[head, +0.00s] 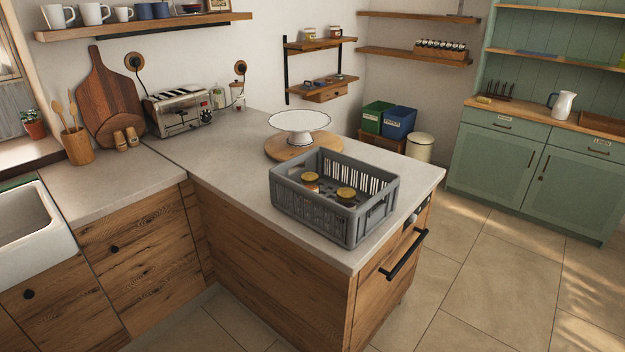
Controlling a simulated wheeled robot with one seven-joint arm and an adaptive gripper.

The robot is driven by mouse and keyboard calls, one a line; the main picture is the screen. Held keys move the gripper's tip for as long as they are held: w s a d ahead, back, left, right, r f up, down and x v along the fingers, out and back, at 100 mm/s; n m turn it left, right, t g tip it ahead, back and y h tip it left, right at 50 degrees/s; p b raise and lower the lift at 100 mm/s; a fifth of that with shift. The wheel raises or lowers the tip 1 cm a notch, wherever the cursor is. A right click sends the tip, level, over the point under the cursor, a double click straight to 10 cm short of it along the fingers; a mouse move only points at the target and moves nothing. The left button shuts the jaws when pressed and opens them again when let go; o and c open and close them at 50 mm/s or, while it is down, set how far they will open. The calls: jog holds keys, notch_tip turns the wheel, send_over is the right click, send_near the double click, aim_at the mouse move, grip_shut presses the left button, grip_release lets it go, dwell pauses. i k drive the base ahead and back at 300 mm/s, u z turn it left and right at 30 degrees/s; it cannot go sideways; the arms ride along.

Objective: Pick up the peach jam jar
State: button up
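A grey plastic crate (310,216) stands on the counter near its front right corner. Inside it are two jars with gold lids, one further left and back (311,178) and one further right (346,194). The crate walls hide parts of them. The left jar shows a pale and reddish body; the right one looks darker. Two more small jars, one with a pale body (309,34) and one reddish (335,32), stand on the small upper wall shelf. No label is readable, so I cannot tell which jar is peach jam. My gripper is not in view.
A white cake stand (299,123) on a round wooden board (284,152) stands just behind the crate. A toaster (178,109) is further left. The counter left of the crate (225,175) is clear. A bar handle (403,262) sticks out below the counter's right edge.

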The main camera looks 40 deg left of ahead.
aim_at(315, 186)
jog(key=u, duration=0.65)
jog(key=i, duration=0.9)
jog(key=z, duration=1.6)
jog(key=k, duration=1.35)
jog(key=u, duration=2.05)
